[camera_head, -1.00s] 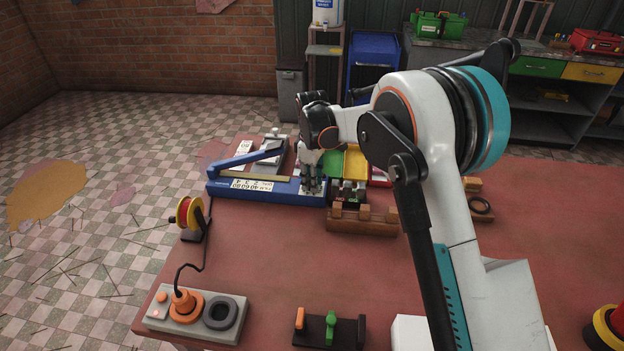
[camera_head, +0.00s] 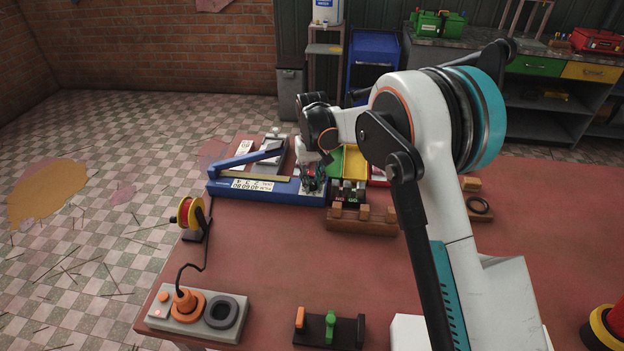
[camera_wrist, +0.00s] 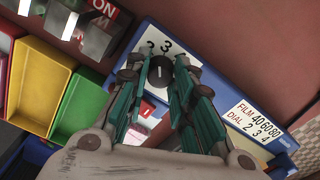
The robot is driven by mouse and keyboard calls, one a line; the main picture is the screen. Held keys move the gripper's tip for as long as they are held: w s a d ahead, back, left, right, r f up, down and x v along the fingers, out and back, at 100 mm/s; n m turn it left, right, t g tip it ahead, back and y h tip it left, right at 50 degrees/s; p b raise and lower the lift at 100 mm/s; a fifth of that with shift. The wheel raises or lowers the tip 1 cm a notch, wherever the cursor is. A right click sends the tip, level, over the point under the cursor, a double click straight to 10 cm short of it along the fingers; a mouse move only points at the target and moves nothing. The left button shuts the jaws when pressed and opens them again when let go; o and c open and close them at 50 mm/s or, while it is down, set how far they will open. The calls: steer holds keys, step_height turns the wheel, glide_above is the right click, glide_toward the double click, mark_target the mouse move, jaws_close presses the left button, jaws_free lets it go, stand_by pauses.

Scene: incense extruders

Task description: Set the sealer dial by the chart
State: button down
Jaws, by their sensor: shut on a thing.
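The blue sealer (camera_head: 240,188) lies on the far left part of the table, with its arm (camera_head: 247,156) raised at a slant. A white chart (camera_head: 252,185) is on its side; the wrist view shows the chart (camera_wrist: 252,124) reading FILM 40 60 80, DIAL 2 3 4. The black round dial (camera_wrist: 160,72) with a pale pointer line sits on a white plate, where numbers including 3 show. My gripper (camera_wrist: 161,80) is over the dial, its fingers shut on the dial from both sides. In the head view my gripper (camera_head: 313,186) is at the sealer's right end.
Yellow (camera_wrist: 38,82) and green (camera_wrist: 82,105) bins stand close beside the sealer. The middle of the table is clear.

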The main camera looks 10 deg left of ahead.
mark_target(312, 182)
steer(key=shift+m, duration=1.6)
steer(key=c, duration=1.4)
jaws_free()
steer(key=shift+o, duration=0.2)
steer(key=shift+r, duration=0.1)
step_height(312, 182, up, 12)
